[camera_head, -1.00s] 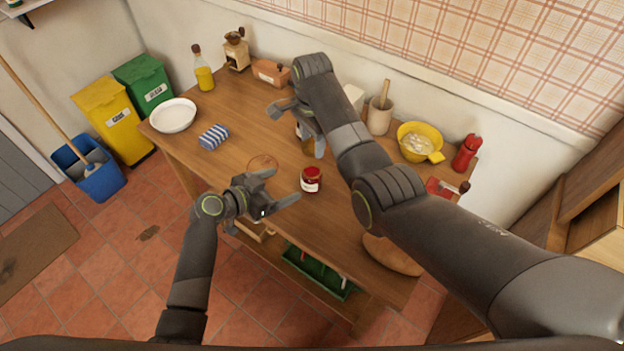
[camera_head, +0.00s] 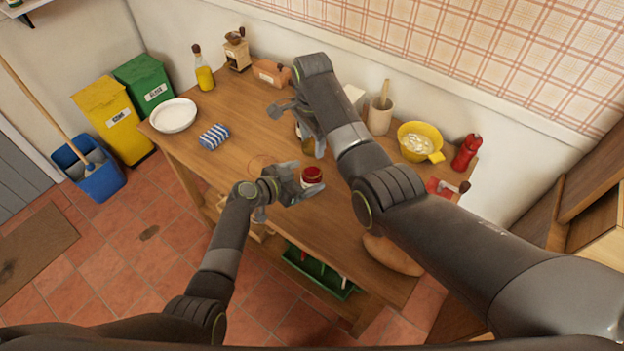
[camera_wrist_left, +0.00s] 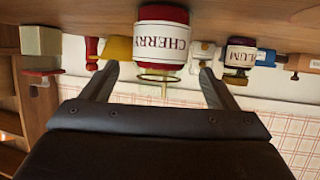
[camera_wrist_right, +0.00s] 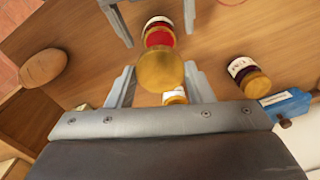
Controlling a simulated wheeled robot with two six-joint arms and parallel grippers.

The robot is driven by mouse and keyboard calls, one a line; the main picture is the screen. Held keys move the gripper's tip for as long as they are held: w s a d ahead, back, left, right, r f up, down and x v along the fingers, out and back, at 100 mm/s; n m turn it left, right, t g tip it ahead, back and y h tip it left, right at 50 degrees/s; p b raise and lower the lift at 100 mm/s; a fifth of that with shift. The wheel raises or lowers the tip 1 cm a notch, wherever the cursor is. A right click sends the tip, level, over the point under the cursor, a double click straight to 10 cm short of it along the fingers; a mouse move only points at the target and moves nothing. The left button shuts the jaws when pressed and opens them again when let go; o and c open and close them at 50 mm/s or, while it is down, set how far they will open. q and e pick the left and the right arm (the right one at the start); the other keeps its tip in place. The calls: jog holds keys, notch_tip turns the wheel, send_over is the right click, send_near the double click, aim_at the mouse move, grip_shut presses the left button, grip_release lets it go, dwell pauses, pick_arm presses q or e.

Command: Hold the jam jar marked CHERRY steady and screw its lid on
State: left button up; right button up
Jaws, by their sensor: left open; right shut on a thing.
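The CHERRY jar (camera_head: 312,177) stands upright on the wooden table, red with a white label and a bare glass rim. In the left wrist view, which is upside down, the jar (camera_wrist_left: 163,40) is centred just ahead of my left gripper (camera_wrist_left: 160,70). My left gripper (camera_head: 302,180) is open, a finger to each side of the jar's line, not closed on it. My right gripper (camera_wrist_right: 160,85) is shut on a gold lid (camera_wrist_right: 160,70), held above the table behind the jar in the head view. The right arm hides the lid there.
A PLUM jar (camera_wrist_right: 248,75) with a gold lid and another jar (camera_wrist_right: 175,96) stand nearby. A yellow bowl (camera_head: 415,133), a red bottle (camera_head: 467,152) and a bread loaf (camera_head: 391,256) are to the right. A striped cloth (camera_head: 214,137) and white plate (camera_head: 173,115) lie left.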

aim_at(306, 176)
pick_arm(q)
jog(key=shift+x, duration=1.55)
jog(key=c, duration=1.4)
jog(key=shift+c, duration=0.4)
pick_arm(e)
jog(key=shift+f, duration=2.5)
